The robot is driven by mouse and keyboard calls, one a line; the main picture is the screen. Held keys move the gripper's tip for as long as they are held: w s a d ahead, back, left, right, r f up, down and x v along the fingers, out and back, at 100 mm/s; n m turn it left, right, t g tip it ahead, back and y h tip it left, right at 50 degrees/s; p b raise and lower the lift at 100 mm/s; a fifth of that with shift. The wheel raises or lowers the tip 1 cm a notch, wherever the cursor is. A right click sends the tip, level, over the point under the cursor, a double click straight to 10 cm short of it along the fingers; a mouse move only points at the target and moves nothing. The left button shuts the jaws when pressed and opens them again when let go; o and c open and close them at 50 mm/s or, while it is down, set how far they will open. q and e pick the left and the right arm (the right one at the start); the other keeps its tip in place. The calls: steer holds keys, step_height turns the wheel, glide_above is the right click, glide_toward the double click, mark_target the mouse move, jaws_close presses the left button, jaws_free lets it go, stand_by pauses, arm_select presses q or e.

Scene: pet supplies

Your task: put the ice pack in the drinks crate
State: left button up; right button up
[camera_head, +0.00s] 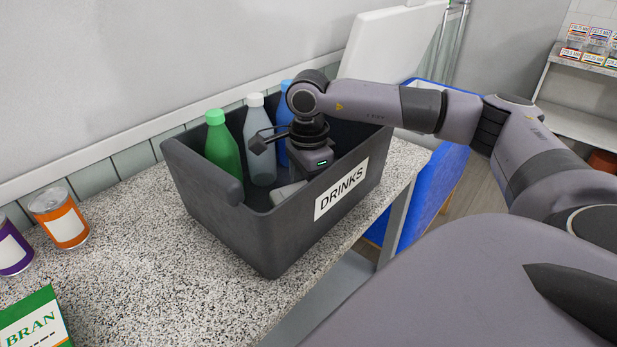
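The dark grey drinks crate (275,236) stands on the speckled counter, with a white "DRINKS" label on its front. My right arm reaches in from the right, and my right gripper (268,141) is over and partly inside the crate. One dark finger shows beside the bottles; the rest is hidden, so I cannot tell whether it is open. A pale grey flat thing (286,193), perhaps the ice pack, shows low inside the crate below the gripper, mostly hidden by the crate wall. I cannot tell whether the gripper touches it. My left gripper is not in view.
A green bottle (222,147), a grey bottle (259,147) and a blue bottle (285,118) stand in the crate. An orange can (62,222), a purple can (13,252) and a green-white bran box (33,325) are at left. The counter between is clear.

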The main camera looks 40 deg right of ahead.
steer(key=shift+f, duration=0.2)
steer(key=o, duration=1.1)
steer(key=shift+c, duration=0.2)
step_height(320, 180, up, 12)
steer(key=shift+r+b, duration=0.2)
steer(key=shift+b, duration=0.15)
steer(key=shift+a, duration=0.1)
